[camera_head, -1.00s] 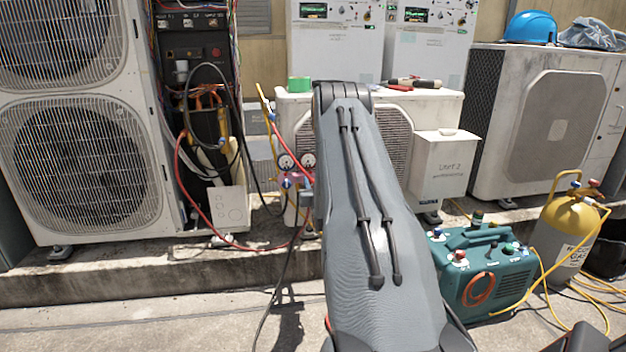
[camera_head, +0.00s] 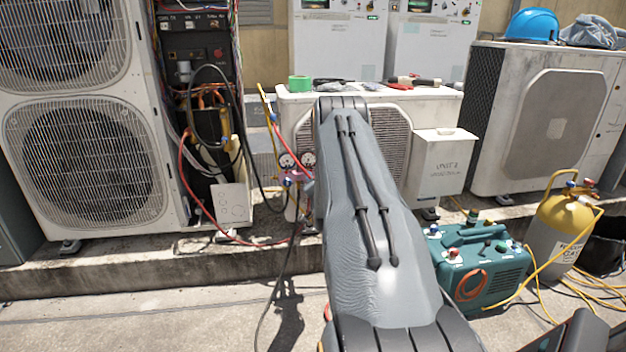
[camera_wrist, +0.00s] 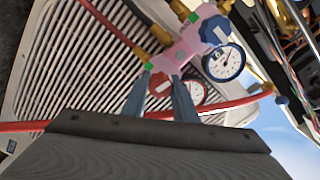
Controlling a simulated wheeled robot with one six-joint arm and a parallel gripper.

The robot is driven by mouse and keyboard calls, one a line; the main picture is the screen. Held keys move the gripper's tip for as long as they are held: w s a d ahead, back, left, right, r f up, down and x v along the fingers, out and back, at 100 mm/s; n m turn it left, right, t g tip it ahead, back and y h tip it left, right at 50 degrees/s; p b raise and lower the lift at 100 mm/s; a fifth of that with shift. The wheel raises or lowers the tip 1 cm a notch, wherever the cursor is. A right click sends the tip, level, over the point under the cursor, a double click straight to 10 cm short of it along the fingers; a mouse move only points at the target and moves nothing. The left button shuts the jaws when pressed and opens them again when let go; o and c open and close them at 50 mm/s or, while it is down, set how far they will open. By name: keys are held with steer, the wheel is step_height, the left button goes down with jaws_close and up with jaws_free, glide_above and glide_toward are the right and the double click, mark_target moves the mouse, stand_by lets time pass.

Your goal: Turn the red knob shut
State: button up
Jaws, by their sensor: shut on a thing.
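The red knob (camera_wrist: 158,84) is on the pink gauge manifold (camera_wrist: 188,46) in the wrist view. My gripper (camera_wrist: 160,86) has one finger on each side of the knob and is shut on it. A blue knob (camera_wrist: 214,30) sits further along the manifold. A blue-rimmed gauge (camera_wrist: 223,63) and a red-rimmed gauge (camera_wrist: 195,93), partly behind a finger, are beside it. In the head view, the manifold (camera_head: 292,176) and its gauges show left of my arm; the red knob cannot be made out there.
A red hose (camera_wrist: 238,103) passes close by my fingers. The grille of a white condenser (camera_wrist: 85,65) lies behind the manifold. In the head view, a teal machine (camera_head: 478,262) and a yellow-topped cylinder (camera_head: 565,222) stand on the right. The floor at front left is mostly clear.

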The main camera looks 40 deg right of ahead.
steer(key=m+p, duration=0.1)
steer(key=m, duration=0.3)
steer(key=shift+m, duration=0.4)
steer(key=m+p, duration=0.1)
steer(key=m, duration=0.2)
steer(key=shift+m, duration=0.3)
steer(key=m+p, duration=0.1)
steer(key=m, duration=0.2)
steer(key=shift+f+m, duration=0.15)
steer(key=shift+m, duration=0.15)
steer(key=shift+m+p, duration=0.45)
steer(key=shift+m, duration=1.35)
steer(key=o, duration=1)
steer(key=shift+o, duration=0.2)
steer(key=shift+s, duration=0.1)
